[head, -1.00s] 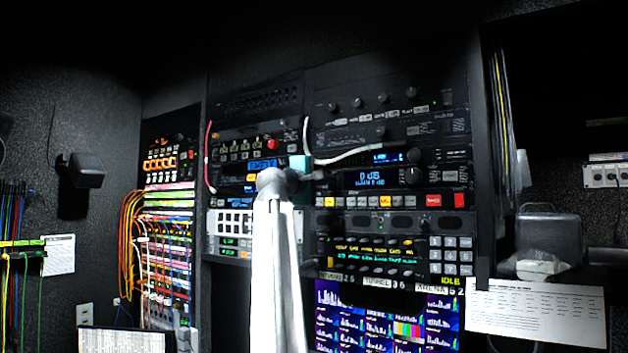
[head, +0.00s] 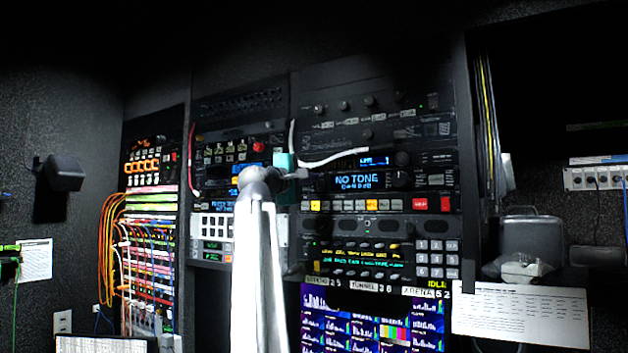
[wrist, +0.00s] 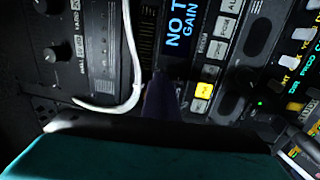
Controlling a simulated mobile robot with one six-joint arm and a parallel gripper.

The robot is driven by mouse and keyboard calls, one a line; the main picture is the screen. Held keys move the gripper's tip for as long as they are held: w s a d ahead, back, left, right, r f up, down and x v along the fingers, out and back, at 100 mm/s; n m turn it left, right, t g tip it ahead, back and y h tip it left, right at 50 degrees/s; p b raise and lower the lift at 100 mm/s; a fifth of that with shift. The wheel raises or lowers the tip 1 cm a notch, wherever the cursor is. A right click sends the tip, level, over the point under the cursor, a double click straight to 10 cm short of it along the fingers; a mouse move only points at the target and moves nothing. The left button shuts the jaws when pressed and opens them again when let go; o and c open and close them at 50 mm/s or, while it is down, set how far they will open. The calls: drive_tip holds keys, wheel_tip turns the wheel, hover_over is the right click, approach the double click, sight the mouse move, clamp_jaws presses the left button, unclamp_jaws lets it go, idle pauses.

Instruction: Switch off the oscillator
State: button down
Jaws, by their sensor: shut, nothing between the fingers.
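I take this to be the oscillator. A row of buttons runs below the display, and its leftmost button (head: 316,205) is lit yellow; a lit yellow button also shows in the wrist view (wrist: 204,90). My gripper (head: 303,173) is shut and empty, just left of the display. In the wrist view its dark fingers (wrist: 161,98) are close to the panel; I cannot tell whether they touch it.
A white cable (head: 330,162) loops across the rack just above my gripper. A red button (head: 420,204) sits at the row's right. Monitors (head: 372,318) are below, and orange cables (head: 108,240) hang at the left.

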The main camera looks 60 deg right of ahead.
drive_tip(key=a+r+p, duration=0.1)
drive_tip(key=a+p, duration=0.3)
drive_tip(key=a, duration=0.8)
drive_tip(key=shift+w, duration=0.4)
drive_tip(key=shift+a, duration=0.1)
